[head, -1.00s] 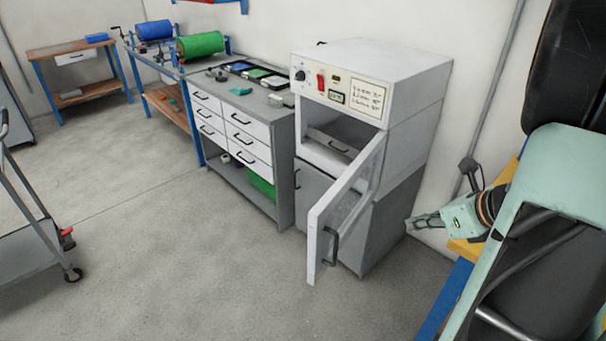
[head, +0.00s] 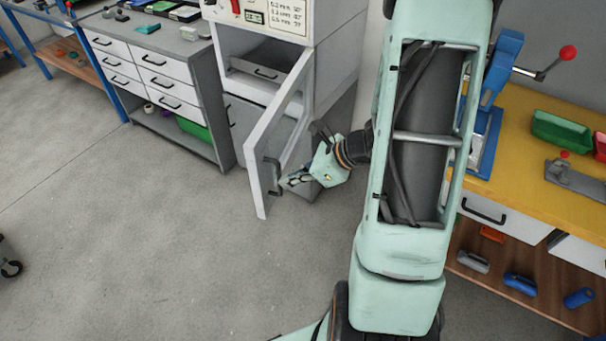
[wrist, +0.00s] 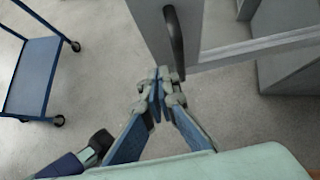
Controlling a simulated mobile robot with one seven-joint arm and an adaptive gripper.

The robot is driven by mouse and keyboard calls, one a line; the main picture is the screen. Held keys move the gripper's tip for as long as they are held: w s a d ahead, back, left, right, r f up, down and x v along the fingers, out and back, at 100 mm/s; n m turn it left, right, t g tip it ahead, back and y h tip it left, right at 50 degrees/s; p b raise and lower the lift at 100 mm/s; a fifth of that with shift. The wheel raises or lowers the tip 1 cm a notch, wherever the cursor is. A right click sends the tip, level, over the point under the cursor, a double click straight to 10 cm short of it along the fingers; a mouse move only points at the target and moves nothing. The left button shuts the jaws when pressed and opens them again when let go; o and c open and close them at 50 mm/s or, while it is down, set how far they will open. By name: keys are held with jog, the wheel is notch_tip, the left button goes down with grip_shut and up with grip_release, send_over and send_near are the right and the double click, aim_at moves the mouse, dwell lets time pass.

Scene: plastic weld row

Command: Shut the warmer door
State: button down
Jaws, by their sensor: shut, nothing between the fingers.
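The warmer (head: 270,45) is a white cabinet with a control panel, standing on a grey base. Its door (head: 272,143) is white-framed with a window and swung wide open toward the front. A dark handle (head: 273,177) is on the door; in the wrist view the handle (wrist: 174,38) is just beyond the fingertips. My gripper (head: 287,181) is shut and empty, close beside the door's free edge near the handle. In the wrist view my gripper (wrist: 160,82) has its fingertips together by the handle's lower end. Whether they touch the door I cannot tell.
A grey drawer cabinet (head: 165,75) stands left of the warmer. A yellow-topped bench (head: 520,120) with a blue press and a green bin (head: 560,131) is on the right. The wrist view shows a blue trolley (wrist: 40,75). The floor in front of the door is clear.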

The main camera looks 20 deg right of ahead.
aim_at(262, 182)
jog(key=shift+w+a+f, duration=0.2)
jog(key=shift+w+a, duration=0.6)
jog(key=shift+a, duration=0.15)
jog(key=shift+w+a+f, duration=0.15)
jog(key=shift+w+a, duration=0.6)
jog(key=shift+a, duration=0.15)
